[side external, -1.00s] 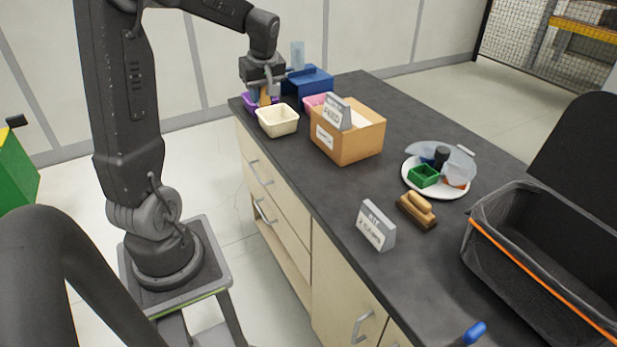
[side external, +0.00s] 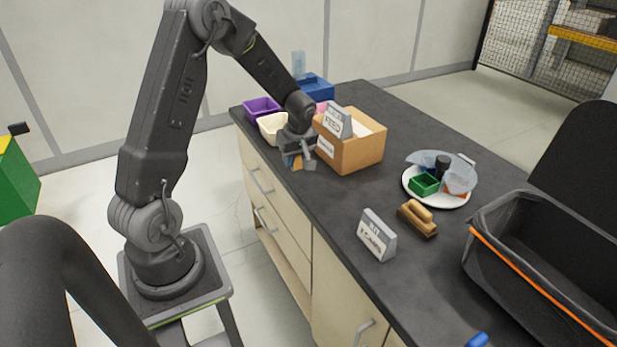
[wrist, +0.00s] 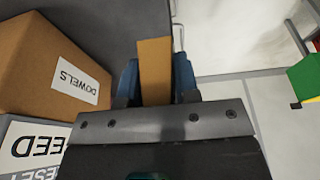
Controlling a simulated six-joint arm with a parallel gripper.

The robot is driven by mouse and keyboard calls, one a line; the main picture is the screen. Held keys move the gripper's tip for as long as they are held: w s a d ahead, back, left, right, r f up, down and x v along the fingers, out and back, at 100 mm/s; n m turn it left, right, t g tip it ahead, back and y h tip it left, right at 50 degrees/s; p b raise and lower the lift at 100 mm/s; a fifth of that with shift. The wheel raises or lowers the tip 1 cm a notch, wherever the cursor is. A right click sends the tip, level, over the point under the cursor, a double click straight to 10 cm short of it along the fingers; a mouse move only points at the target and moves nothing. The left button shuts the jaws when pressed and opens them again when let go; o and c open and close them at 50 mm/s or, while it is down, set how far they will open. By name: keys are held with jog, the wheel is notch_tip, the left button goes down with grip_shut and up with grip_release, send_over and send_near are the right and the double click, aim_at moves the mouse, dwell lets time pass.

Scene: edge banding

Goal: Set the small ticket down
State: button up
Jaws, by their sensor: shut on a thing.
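The small ticket (wrist: 154,72) is a flat tan-orange piece in the wrist view, upright between the two blue fingers. My gripper (side external: 294,163) is shut on it; in the side view the ticket shows only as a small orange patch. My gripper is above the left edge of the dark worktop (side external: 335,205), in front of the cream bin and left of the cardboard box. I cannot tell how high above the worktop the ticket is.
A cardboard box (side external: 352,150) labelled DOWELS in the wrist view stands close by, with a FEED sign (side external: 337,122). A cream bin (side external: 271,127) and purple bin (side external: 262,110) are behind. A grey sign (side external: 377,235), brush (side external: 417,217) and white plate (side external: 437,199) stand nearer. Worktop before the box is clear.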

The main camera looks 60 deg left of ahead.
aim_at(307, 183)
jog(key=w+d+f, duration=0.2)
jog(key=w, duration=0.1)
jog(key=shift+w+d+f, duration=0.1)
jog(key=shift+f, duration=2.05)
jog(key=shift+f, duration=0.1)
jog(key=o, duration=0.9)
